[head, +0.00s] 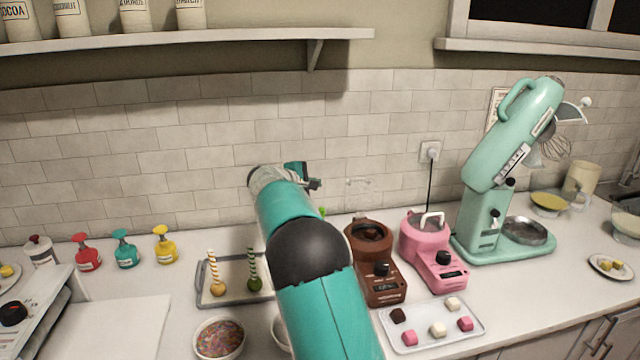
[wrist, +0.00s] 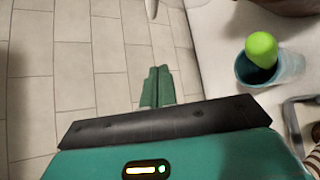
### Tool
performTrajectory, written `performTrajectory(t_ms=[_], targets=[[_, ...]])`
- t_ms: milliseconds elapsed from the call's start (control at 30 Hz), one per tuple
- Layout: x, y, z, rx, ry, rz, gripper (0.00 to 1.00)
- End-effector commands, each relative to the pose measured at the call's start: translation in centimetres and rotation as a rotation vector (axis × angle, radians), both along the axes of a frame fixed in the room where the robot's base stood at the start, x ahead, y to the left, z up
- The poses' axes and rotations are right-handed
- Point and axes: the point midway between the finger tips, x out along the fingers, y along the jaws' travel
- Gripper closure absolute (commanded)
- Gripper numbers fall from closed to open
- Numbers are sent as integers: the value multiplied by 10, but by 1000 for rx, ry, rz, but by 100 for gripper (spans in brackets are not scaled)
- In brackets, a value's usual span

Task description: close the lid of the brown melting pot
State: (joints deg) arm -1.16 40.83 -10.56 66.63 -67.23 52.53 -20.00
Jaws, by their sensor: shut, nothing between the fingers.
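The brown melting pot (head: 386,290) stands on the counter right of my arm in the head view. Its round top is open, with dark brown contents showing. A faint, see-through outline (head: 358,186) above and behind the pot looks like its raised clear lid, but I cannot tell for sure. My gripper (head: 312,183) is raised left of that outline, apart from it and from the pot. In the wrist view the green fingers (wrist: 157,86) are together and empty. A brown edge (wrist: 288,5) at the top right may be the pot.
A pink melting pot (head: 434,262) stands close on the right, with a tray of cubes (head: 430,338) in front. A cake-pop tray (head: 205,292) lies left of my arm. A blue cup (wrist: 286,73) with a green-topped thing (wrist: 261,47) is near. A tiled wall (head: 200,140) is behind.

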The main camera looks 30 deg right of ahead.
Motion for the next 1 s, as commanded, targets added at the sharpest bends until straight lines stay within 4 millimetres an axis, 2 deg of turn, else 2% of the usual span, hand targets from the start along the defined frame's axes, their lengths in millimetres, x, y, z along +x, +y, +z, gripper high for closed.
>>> performTrajectory(t_ms=[200,567,1000], targets=[[15,-35,-17,2,1,-3,100],[35,-74,-35,2,1,-3,100],[4,-78,-14,2,0,0,100]])
